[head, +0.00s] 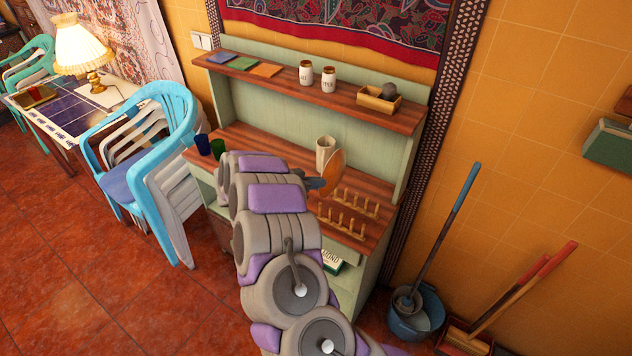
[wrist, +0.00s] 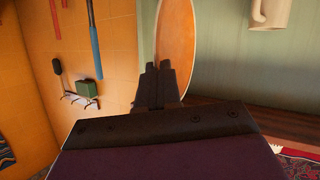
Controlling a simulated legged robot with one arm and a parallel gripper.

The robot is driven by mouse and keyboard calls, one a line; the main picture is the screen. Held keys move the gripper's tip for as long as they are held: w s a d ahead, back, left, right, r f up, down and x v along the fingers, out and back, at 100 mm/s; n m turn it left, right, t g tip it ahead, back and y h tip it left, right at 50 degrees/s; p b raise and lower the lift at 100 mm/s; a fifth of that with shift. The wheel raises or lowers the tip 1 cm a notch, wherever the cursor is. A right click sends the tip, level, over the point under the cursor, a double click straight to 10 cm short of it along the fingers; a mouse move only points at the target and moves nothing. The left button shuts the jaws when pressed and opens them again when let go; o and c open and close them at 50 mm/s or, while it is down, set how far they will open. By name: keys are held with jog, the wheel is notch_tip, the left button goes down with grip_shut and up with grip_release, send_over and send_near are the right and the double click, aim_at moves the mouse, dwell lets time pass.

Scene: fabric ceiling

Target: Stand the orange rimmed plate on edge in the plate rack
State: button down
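The orange plate (head: 333,171) stands steeply on edge above the wooden counter in the head view, and its orange face also fills the upper middle of the wrist view (wrist: 178,45). My gripper (head: 320,184) is at the plate's lower left edge, partly hidden by my arm in the head view. In the wrist view its two dark fingers (wrist: 160,82) are close together with the plate's rim between them. The wooden plate rack (head: 348,213) has two rows of upright pegs and sits on the counter, just right of and in front of the plate. Its slots look empty.
A cream mug (head: 325,150) stands behind the plate. The upper shelf (head: 330,108) holds jars and a small wooden box. A bucket with a mop (head: 416,310) stands on the floor at right.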

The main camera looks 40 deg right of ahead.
notch_tip(320, 180, down, 10)
jog(key=b, duration=0.2)
jog(key=shift+b, duration=0.35)
dwell(3.7)
jog(key=c, duration=1.2)
grip_release()
jog(key=shift+c, duration=0.2)
jog(key=shift+a, duration=0.1)
jog(key=p+v, duration=0.1)
jog(key=v, duration=1.6)
jog(key=shift+a, duration=0.2)
jog(key=shift+w+r, duration=0.1)
jog(key=shift+r, duration=0.05)
